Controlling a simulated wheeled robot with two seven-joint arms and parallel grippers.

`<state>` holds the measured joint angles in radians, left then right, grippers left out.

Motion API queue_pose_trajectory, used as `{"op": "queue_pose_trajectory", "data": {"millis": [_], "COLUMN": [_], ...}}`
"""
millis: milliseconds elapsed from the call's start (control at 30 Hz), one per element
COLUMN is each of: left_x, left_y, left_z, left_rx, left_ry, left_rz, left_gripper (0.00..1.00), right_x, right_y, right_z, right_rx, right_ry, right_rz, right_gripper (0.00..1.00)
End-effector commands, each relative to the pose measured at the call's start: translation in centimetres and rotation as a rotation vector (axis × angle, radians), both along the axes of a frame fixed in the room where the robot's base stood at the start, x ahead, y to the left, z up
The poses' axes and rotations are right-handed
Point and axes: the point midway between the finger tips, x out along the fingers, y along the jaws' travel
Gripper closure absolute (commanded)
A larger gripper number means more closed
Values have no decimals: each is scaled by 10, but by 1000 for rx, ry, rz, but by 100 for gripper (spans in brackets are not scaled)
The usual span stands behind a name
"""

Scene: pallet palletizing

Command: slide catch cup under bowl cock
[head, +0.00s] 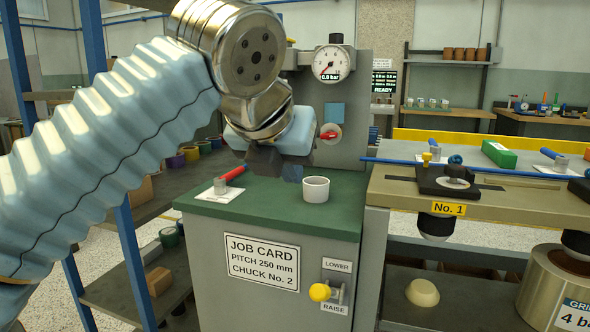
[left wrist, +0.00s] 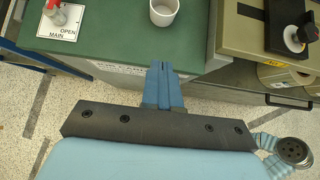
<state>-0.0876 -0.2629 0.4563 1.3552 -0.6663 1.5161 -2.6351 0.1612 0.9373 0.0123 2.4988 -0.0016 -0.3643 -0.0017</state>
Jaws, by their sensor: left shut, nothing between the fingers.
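A white open-topped cup (head: 316,190) stands upright on the green top of a grey cabinet (head: 240,255). It also shows at the top of the left wrist view (left wrist: 163,12). My left gripper (head: 292,172) is shut and empty, just left of the cup in the head view. In the left wrist view its blue fingertips (left wrist: 162,68) are together, pointing toward the cup and apart from it. I cannot clearly identify a bowl cock; a dark rounded fitting (head: 436,226) hangs under the No. 1 station. My right gripper is not in view.
A red-handled valve (head: 234,174) on a white plate marked MAIN OPEN stands left of the cup. A gauge panel (head: 333,100) rises behind it. A yellow-knobbed lever (head: 320,292) is on the cabinet front. The No. 1 bench (head: 400,190) adjoins at right.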

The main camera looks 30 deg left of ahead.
Motion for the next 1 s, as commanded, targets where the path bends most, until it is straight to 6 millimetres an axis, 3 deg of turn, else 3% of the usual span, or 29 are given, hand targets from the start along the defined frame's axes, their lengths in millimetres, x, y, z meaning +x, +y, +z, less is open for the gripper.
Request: {"op": "queue_pose_trajectory", "data": {"millis": [367,600,1000], "left_x": [56,87,95], "left_y": [13,21,22], "left_z": [-61,-58,-58], "left_rx": [-1,-2,-2], "left_ry": [4,2,1], "left_rz": [1,0,0], "left_gripper": [100,100,100], "right_x": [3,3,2], "right_y": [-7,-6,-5], "right_z": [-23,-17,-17], "right_rx": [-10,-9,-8], "right_ry": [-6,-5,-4], "right_rz": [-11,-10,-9], "right_gripper": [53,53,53]}}
